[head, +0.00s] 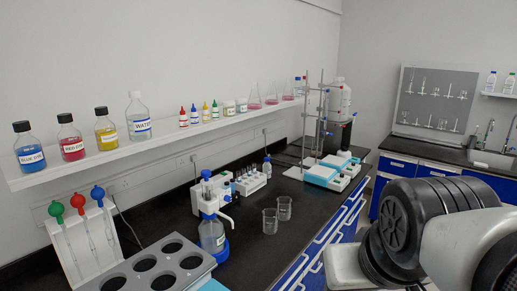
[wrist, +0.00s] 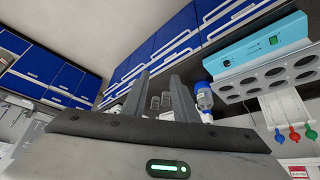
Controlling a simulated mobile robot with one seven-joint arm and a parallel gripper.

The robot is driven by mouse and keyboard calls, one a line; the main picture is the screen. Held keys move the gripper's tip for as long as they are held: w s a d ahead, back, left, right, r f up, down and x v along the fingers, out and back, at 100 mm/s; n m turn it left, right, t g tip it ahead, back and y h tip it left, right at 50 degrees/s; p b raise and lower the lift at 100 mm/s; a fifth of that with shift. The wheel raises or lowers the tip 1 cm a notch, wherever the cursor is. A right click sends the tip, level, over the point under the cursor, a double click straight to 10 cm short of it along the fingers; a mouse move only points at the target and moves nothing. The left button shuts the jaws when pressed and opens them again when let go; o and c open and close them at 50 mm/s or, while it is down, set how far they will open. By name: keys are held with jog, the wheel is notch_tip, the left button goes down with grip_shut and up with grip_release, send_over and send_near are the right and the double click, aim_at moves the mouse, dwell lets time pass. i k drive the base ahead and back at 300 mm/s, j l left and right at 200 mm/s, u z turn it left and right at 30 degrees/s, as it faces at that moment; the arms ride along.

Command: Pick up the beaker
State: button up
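Two clear glass beakers stand upright close together on the black bench in the head view: a nearer beaker (head: 270,222) and a farther beaker (head: 284,208). Both look empty. In the wrist view, two small glass shapes that look like the beakers (wrist: 154,103) show in the gap between the fingers, some way beyond them. My gripper (wrist: 159,78) is open in the wrist view, its two dark fingers apart with nothing held. The head view shows my arm at the lower right, but not the fingers.
A bottle-top dispenser (head: 212,235) stands left of the beakers. A grey rack with round holes (head: 148,274) is at front left. A small tube rack (head: 250,184) and white-blue instruments (head: 330,172) stand behind. A bottle shelf (head: 170,137) runs above. Bare bench lies around the beakers.

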aim_at(283, 202)
jog(key=i+l+u, duration=0.15)
jog(key=u, duration=0.25)
jog(key=i+l+u, duration=0.1)
jog(key=u, duration=0.3)
jog(key=i+l+u, duration=0.1)
jog(key=l+u, duration=0.15)
jog(key=u, duration=0.15)
jog(key=i+l+u, duration=0.2)
jog(key=l, duration=0.35)
jog(key=l+u, duration=0.2)
jog(key=l, duration=0.35)
jog(key=i+l, duration=0.1)
jog(key=l, duration=0.6)
jog(key=i+l+u, duration=0.1)
jog(key=l, duration=0.6)
jog(key=i+l, duration=0.1)
jog(key=l, duration=0.6)
